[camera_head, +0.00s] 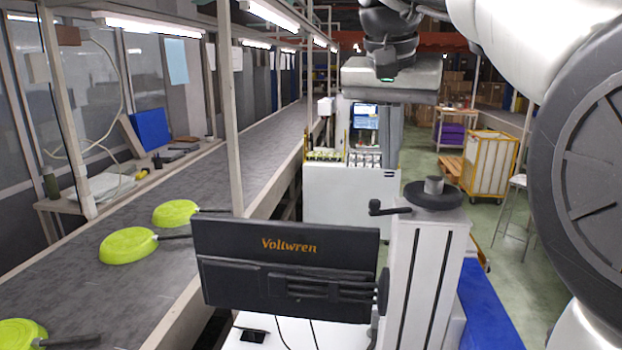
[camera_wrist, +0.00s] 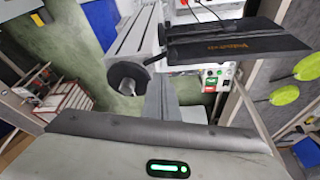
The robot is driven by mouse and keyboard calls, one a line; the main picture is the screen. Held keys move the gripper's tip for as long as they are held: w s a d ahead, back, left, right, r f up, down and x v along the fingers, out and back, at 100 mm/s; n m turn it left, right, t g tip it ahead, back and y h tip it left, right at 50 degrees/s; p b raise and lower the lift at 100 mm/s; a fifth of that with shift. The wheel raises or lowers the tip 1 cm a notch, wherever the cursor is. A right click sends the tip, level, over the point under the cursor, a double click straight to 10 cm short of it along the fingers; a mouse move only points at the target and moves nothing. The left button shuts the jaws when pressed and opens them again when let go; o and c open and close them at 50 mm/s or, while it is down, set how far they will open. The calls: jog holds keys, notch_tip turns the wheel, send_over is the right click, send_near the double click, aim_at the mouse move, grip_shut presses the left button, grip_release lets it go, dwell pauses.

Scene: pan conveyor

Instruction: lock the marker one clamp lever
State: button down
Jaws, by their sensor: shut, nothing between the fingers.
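Marker one appears as a white column (camera_head: 420,275) with a black handwheel (camera_head: 433,195) on top, beside a dark Voltwren-labelled panel (camera_head: 290,247). A black lever with a round knob (camera_head: 376,207) sticks out left from the column top; I take it as the clamp lever. A second black knob (camera_head: 383,291) sits lower on the column's side. The wrist view shows the handwheel (camera_wrist: 128,82) and panel (camera_wrist: 235,42); the lever is partly hidden there. My gripper (camera_head: 390,158) is shut and empty, pointing down beyond the column. It also shows in the wrist view (camera_wrist: 159,80), apart from the lever.
A grey conveyor (camera_head: 255,135) runs along the left with lime-green pans (camera_head: 128,246) on it. A rack upright (camera_head: 232,110) stands behind the panel. A white machine (camera_head: 350,195) stands farther back. A yellow-framed cart (camera_head: 490,165) stands on open green floor at right.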

jog(key=shift+m+h, duration=0.3)
jog(key=shift+m, duration=0.5)
jog(key=w+r, duration=0.1)
jog(key=w, duration=0.1)
jog(key=w+r, duration=0.1)
jog(key=shift+w+r, duration=0.3)
jog(key=shift+w, duration=0.1)
notch_tip(320, 180, down, 10)
jog(key=b, duration=0.1)
jog(key=shift+s+a+b, duration=0.25)
jog(key=shift+b, duration=0.15)
